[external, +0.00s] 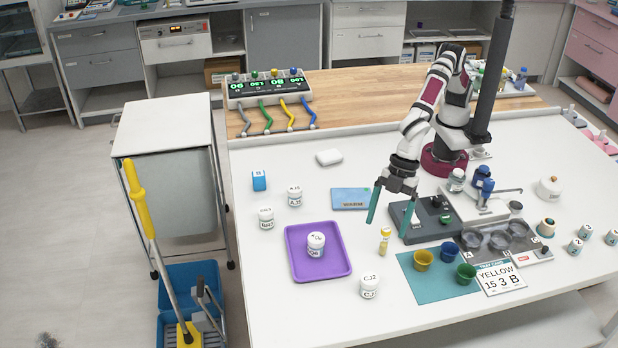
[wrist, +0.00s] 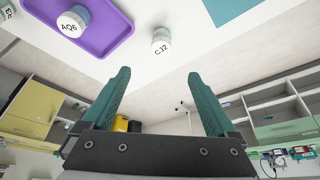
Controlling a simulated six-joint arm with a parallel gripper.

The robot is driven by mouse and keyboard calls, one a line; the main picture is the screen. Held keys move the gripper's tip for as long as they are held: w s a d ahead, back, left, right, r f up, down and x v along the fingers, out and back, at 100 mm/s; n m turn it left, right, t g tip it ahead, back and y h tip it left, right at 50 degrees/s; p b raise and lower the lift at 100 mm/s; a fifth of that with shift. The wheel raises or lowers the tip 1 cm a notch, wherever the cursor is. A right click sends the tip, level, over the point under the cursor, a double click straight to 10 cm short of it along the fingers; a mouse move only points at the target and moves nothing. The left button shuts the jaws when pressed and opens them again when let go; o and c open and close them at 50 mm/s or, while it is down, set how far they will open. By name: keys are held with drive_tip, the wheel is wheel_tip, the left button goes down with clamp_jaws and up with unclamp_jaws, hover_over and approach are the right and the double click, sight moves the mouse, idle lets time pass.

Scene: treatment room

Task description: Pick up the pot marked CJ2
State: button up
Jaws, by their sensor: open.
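The pot marked CJ2 (external: 369,287) is a small white pot standing upright near the front edge of the white table, right of the purple tray. It also shows in the wrist view (wrist: 161,41), beyond and between my fingertips. My gripper (external: 391,207) is open and empty, with two green fingers, in the air behind the pot and apart from it. In the wrist view my gripper (wrist: 155,85) shows both fingers spread wide with nothing between them.
A purple tray (external: 297,268) holds another white pot (external: 316,244), labelled AQ6 in the wrist view. A yellow-topped vial (external: 384,240) stands between my gripper and the CJ2 pot. A teal mat (external: 421,290) with coloured cups lies right. Two white pots (external: 266,219) (external: 294,197) stand left.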

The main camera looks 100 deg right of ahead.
sight(370, 277)
drive_tip(key=x, duration=1.6)
drive_tip(key=shift+a, duration=0.2)
drive_tip(key=c, duration=1.5)
